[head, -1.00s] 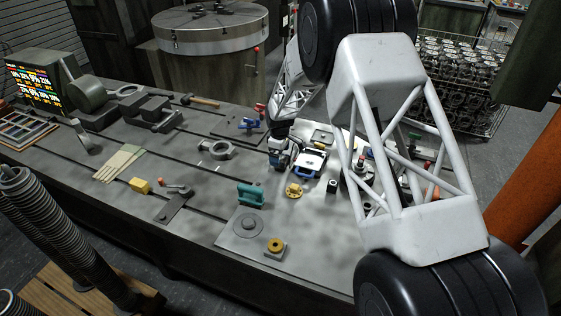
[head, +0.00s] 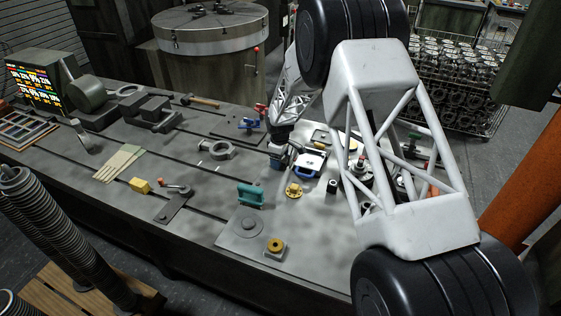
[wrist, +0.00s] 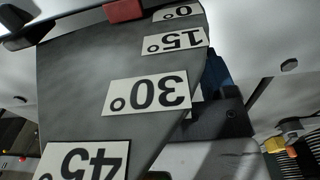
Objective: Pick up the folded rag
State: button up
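A flat stack of pale green and beige strips (head: 119,163) lies on the left part of the bench in the head view. It is the only cloth-like thing I can make out, but I cannot be sure it is the folded rag. My gripper (head: 279,160) is small and dark at the end of my arm, over the middle of the bench, well to the right of the strips. Its fingers are too small to tell apart. The wrist view shows no rag; a grey plate with angle labels (wrist: 148,95) fills much of it.
A white and blue piece (head: 311,163) is close beside my gripper. A yellow flanged part (head: 294,191), a teal handle-shaped part (head: 250,195) and a yellow block (head: 140,185) stand on the slotted bench. A grey ring casting (head: 215,149) lies between the gripper and the strips.

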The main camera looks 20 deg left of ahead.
jog(key=c, duration=0.4)
jog(key=shift+r, duration=0.15)
jog(key=shift+c, duration=0.2)
notch_tip(320, 180, up, 10)
jog(key=shift+f, duration=0.1)
dwell(0.4)
jog(key=shift+o, duration=1.4)
jog(key=shift+c, duration=1)
